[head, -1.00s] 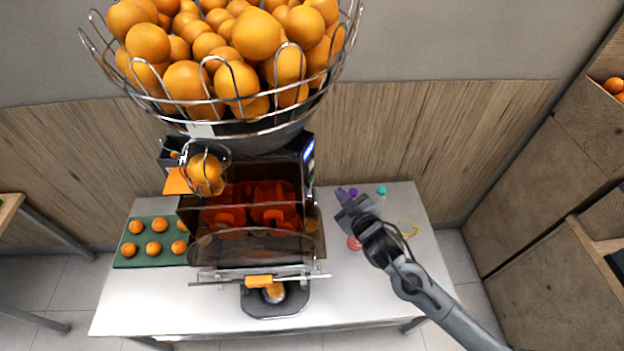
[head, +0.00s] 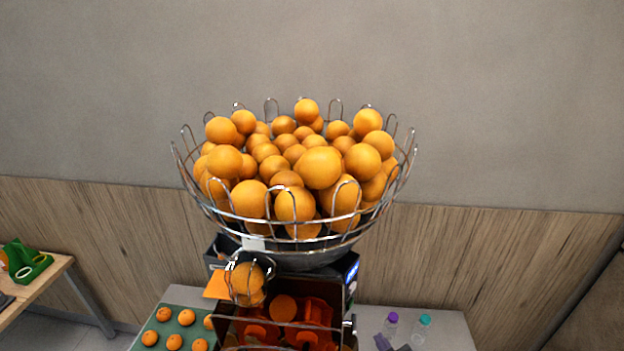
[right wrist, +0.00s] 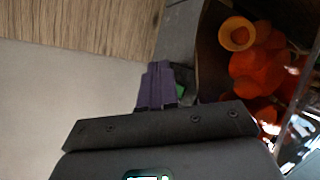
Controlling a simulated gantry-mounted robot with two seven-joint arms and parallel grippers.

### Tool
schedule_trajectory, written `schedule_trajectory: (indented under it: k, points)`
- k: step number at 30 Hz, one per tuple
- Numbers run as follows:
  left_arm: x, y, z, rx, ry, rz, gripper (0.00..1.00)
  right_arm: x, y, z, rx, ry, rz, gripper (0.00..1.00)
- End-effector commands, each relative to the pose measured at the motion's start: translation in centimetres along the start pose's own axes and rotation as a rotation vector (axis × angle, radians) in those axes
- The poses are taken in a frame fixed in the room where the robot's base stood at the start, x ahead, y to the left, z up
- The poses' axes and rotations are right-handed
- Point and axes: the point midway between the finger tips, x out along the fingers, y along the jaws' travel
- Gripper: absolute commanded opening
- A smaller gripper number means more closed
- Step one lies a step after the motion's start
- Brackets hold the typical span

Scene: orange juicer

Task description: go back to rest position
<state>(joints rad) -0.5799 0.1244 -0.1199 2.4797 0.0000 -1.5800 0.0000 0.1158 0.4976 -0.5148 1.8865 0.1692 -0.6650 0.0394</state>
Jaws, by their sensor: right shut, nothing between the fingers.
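My right gripper (head: 392,345) shows only as a small dark tip at the bottom edge of the head view, right of the juicer (head: 290,322). In the right wrist view its dark purple fingers (right wrist: 158,72) are together with nothing between them. They point toward the wooden wall panel, beside the juicer's clear front with its orange-red parts (right wrist: 258,75). The rest of my right arm is out of the head view. My left gripper is in neither view.
A wire basket (head: 295,225) full of oranges tops the juicer. A green tray (head: 160,326) of oranges lies to its left. Two bottles, purple-capped (head: 390,325) and teal-capped (head: 421,328), stand on the right of the table (head: 455,335). A side table (head: 50,275) is at far left.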

Motion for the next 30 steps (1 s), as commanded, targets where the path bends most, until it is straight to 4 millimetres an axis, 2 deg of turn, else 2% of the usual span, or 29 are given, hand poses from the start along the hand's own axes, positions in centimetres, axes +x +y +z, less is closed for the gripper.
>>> schedule_trajectory:
  k: [1,5,9,12,15,18,21,24,30]
  points:
    - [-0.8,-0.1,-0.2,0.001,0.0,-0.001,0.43,-1.0,-1.5,1.5,0.031,-0.037,-0.024,0.0]
    - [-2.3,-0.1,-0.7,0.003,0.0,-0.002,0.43,-4.7,-5.0,3.8,0.142,-0.102,-0.074,0.0]
    - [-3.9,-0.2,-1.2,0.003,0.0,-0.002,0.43,-10.8,-7.5,6.1,0.282,-0.257,-0.114,0.0]
    - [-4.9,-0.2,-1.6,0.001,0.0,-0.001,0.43,-15.8,-7.9,7.5,0.362,-0.406,-0.13,0.0]
    - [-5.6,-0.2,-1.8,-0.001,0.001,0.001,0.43,-20.8,-7.5,8.5,0.416,-0.562,-0.142,0.0]
    - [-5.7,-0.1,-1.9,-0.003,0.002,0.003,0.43,-24.1,-6.5,8.8,0.43,-0.672,-0.146,0.0]
    - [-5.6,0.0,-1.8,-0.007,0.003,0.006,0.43,-25.8,-5.6,8.4,0.42,-0.74,-0.15,0.0]
    - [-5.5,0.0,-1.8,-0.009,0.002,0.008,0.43,-27.2,-5.5,8.6,0.398,-0.802,-0.167,0.0]
    - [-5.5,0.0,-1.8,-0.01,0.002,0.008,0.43,-28.3,-6.0,9.4,0.382,-0.875,-0.188,0.0]
